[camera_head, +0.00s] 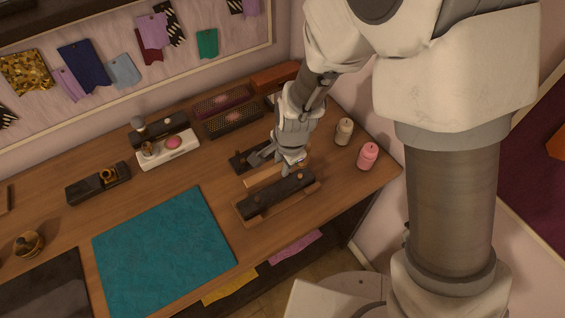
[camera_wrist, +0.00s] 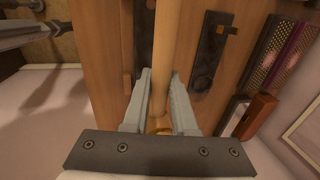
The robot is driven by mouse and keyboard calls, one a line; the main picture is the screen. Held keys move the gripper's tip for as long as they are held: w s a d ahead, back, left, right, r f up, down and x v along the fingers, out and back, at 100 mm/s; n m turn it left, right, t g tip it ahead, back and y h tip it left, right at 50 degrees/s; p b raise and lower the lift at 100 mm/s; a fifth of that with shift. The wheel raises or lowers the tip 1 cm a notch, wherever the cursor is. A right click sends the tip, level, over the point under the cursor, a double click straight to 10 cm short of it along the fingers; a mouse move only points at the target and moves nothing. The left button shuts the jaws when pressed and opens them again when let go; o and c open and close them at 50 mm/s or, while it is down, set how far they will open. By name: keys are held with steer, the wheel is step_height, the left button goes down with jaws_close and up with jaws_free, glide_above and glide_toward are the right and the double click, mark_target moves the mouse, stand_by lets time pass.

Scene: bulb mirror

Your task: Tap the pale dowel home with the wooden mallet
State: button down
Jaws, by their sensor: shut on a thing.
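My gripper (camera_head: 274,164) is over the right part of the bench. It is shut on a long light-wood handle (camera_wrist: 163,40), which looks like that of the wooden mallet. In the wrist view the handle runs from between the fingers (camera_wrist: 162,78) up past the top edge, so the far end is out of sight. In the head view a light wooden bar (camera_head: 262,178) shows below the gripper. A dark block on a wooden base (camera_head: 262,206) lies just in front of it. I cannot tell for certain which piece is the pale dowel.
A dark fixture (camera_wrist: 208,52) with a small wooden peg (camera_wrist: 230,30) lies behind. Pink (camera_head: 368,156) and cream (camera_head: 344,131) candles stand to the right. Mesh trays (camera_head: 234,119) sit at the back. A teal mat (camera_head: 165,250) covers clear bench at left.

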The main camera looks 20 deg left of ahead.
mark_target(281, 184)
stand_by(0.4)
steer(key=b+x, duration=0.3)
steer(key=x, duration=0.1)
steer(key=s+d+b+x, duration=0.1)
steer(key=b+x, duration=0.1)
steer(key=x, duration=0.1)
steer(key=shift+f+b, duration=0.2)
steer(key=shift+b, duration=0.15)
steer(key=shift+r+p, duration=0.6)
steer(key=shift+r, duration=0.05)
steer(key=p+v, duration=0.4)
steer(key=v, duration=0.1)
steer(key=shift+w+a+r, duration=0.15)
steer(key=shift+w+a, duration=0.2)
steer(key=v, duration=0.1)
steer(key=p+v, duration=0.2)
steer(key=shift+w+a+r, duration=0.2)
steer(key=shift+a+r, duration=0.05)
steer(key=shift+r, duration=0.05)
steer(key=shift+f, duration=0.1)
